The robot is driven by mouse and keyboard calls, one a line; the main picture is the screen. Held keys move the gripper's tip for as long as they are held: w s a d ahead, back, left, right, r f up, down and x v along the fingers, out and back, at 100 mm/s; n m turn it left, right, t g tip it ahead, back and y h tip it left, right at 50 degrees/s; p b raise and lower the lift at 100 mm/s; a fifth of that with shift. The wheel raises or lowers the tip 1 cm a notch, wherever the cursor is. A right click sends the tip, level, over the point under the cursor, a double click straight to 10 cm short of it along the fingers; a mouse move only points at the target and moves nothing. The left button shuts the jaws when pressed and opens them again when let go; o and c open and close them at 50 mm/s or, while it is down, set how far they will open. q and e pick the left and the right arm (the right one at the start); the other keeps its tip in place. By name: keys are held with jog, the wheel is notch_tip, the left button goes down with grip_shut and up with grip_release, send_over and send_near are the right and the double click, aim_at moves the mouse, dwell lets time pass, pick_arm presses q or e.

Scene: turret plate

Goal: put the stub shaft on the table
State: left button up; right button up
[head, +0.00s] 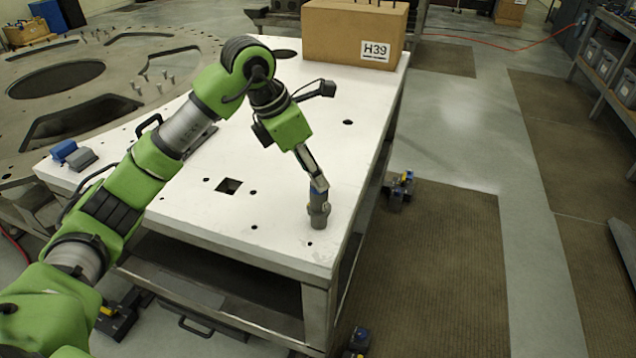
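The stub shaft (319,212) is a short grey cylinder with a wider band near its middle. It is upright at the front right corner of the white table (285,238), and its lower end appears to touch the table top. My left gripper (318,186) reaches down from above, with its fingers at the upper end of the shaft. The fingers look closed around that end. My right gripper is not in view.
A cardboard box marked H39 (335,35) stands at the table's back. A blue and grey block (72,154) lies at the left edge. A large metal plate (150,45) lies at the left.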

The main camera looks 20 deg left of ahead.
pick_arm(q)
jog(key=b+v, duration=0.1)
jog(key=v, duration=0.6)
jog(key=shift+r, duration=0.25)
jog(key=shift+s+a+f, duration=0.1)
jog(key=shift+s, duration=0.05)
